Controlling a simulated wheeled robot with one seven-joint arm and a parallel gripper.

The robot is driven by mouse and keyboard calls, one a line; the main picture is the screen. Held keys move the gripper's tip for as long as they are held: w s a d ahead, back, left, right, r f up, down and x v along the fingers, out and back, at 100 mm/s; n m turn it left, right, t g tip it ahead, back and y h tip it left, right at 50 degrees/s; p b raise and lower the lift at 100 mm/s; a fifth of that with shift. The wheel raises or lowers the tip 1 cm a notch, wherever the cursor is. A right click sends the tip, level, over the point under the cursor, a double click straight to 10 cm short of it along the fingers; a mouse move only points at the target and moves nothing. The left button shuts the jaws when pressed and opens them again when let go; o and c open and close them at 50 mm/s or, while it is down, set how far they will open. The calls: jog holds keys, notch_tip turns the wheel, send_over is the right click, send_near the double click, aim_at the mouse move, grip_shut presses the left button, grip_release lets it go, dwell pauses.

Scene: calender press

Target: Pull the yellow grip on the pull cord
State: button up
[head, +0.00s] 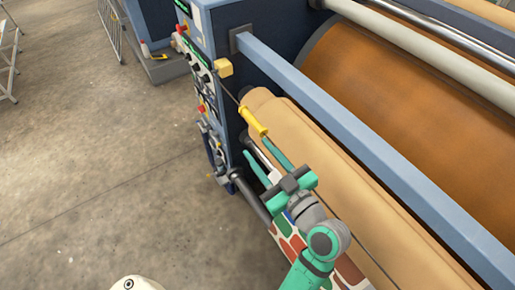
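The yellow grip (253,121) is a short bright handle on the thin dark pull cord (230,94), which slants down to the right from a small yellow block on the machine's end panel. My gripper (257,147) is just below and to the right of the grip, its two green fingers spread apart and pointing up and left. The tip of the upper right finger appears close to the grip's lower end; I cannot tell whether they touch. My gripper and arm hide part of the cord further down.
The blue press frame with its control panel (196,62) stands at the left end. A tan roller (350,180) lies behind the cord, and a long blue beam (370,150) crosses above it. A patterned sheet (287,232) hangs beneath my arm.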

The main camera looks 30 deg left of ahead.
jog(key=v, duration=0.9)
jog(key=shift+d, duration=0.35)
dwell(0.5)
jog(key=shift+s, duration=0.1)
dwell(0.6)
